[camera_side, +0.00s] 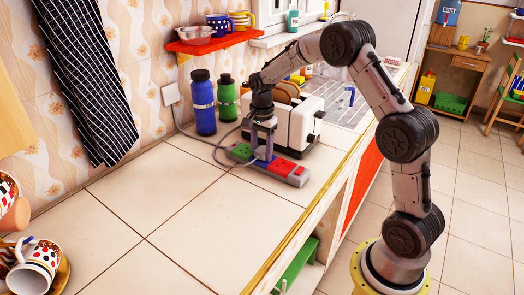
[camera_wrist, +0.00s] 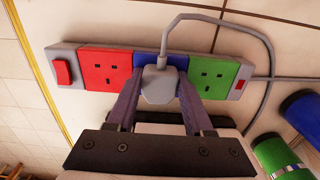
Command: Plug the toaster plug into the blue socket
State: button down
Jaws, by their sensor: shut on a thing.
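The power strip (camera_side: 297,181) lies on the tiled counter. It also shows in the wrist view (camera_wrist: 60,52), with a red socket (camera_wrist: 107,70), a blue socket (camera_wrist: 145,62) and a green socket (camera_wrist: 212,76). My gripper (camera_side: 264,153) is low over the strip's middle. In the wrist view my gripper (camera_wrist: 160,92) is shut on the light grey toaster plug (camera_wrist: 160,84), one finger on each side. The plug lies over the blue socket and covers much of it. I cannot tell whether its pins are in. Its grey cable (camera_wrist: 225,18) loops away to the right.
The white toaster (camera_side: 302,125) with bread in it stands right behind the strip. A blue bottle (camera_side: 204,105) and a green bottle (camera_side: 227,98) stand to the left against the wall. The counter in front (camera_side: 175,205) is clear. Cups lie at the near left.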

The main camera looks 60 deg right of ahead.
jog(key=shift+s+f, duration=0.15)
jog(key=shift+f, duration=0.65)
jog(key=shift+c, duration=1)
grip_release()
jog(key=r, duration=0.9)
jog(key=shift+w+r, duration=0.3)
jog(key=shift+w, duration=0.1)
